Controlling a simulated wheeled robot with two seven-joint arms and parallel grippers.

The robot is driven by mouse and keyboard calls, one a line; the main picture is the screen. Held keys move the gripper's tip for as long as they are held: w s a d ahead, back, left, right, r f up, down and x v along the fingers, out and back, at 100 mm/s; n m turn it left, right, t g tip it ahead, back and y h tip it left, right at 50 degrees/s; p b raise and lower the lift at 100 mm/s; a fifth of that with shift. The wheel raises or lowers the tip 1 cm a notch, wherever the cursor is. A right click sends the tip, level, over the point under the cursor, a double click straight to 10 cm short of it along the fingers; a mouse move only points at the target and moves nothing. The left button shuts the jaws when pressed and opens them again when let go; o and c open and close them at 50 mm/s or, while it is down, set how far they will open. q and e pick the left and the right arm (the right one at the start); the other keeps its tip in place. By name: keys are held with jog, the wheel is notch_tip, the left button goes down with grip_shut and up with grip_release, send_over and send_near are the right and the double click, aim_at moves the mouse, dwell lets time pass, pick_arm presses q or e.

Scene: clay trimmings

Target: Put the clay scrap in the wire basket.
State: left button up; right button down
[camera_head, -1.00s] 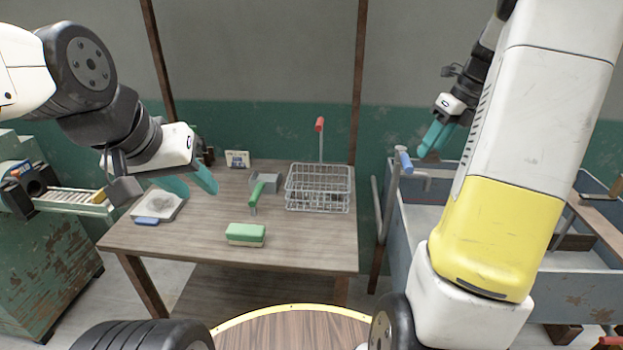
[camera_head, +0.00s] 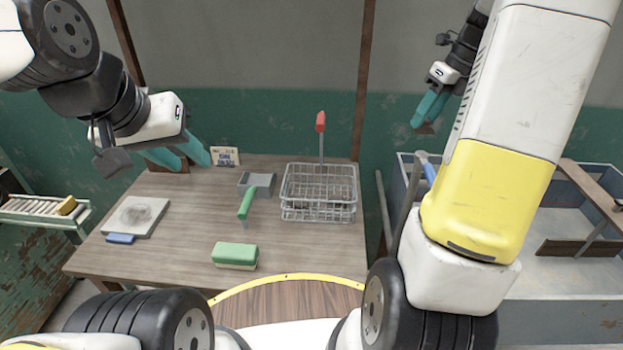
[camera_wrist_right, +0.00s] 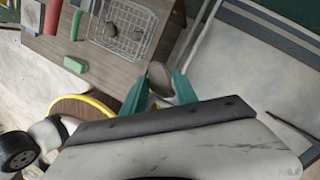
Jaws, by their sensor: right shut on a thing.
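The wire basket (camera_head: 287,203) stands at the right end of the wooden table, with a red-handled upright at its back. In the right wrist view the basket (camera_wrist_right: 153,44) shows greyish lumps inside. My right gripper (camera_head: 430,110) is raised to the right of the table, in front of the wall. In the right wrist view its teal fingers (camera_wrist_right: 160,92) are shut on a grey-brown lump, the clay scrap (camera_wrist_right: 159,75), apart from the basket. My left gripper (camera_head: 181,156) is open and empty above the table's back left.
A grey trough (camera_head: 545,282) stands at the right.

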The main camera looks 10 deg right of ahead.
jog(key=shift+w+f, duration=0.1)
jog(key=shift+w, duration=0.25)
notch_tip(320, 180, down, 13)
jog(key=y, duration=0.4)
send_over(316, 198)
jog(key=s+d, duration=0.1)
jog(key=d, duration=0.2)
jog(key=shift+t, duration=0.4)
notch_tip(316, 198, down, 10)
jog(key=shift+s, duration=0.15)
jog(key=shift+a+f, duration=0.25)
jog(key=shift+f, duration=0.6)
jog(key=shift+a+f, duration=0.2)
jog(key=shift+w+a+r+g+h, duration=0.1)
jog(key=shift+w+a+g+h, duration=0.15)
jog(key=shift+h, duration=0.6)
jog(key=shift+w+a+r+g+h, duration=0.1)
jog(key=shift+a+g+h, duration=0.2)
jog(key=shift+h, duration=0.55)
jog(key=shift+d+f, duration=0.15)
jog(key=shift+f, duration=1.35)
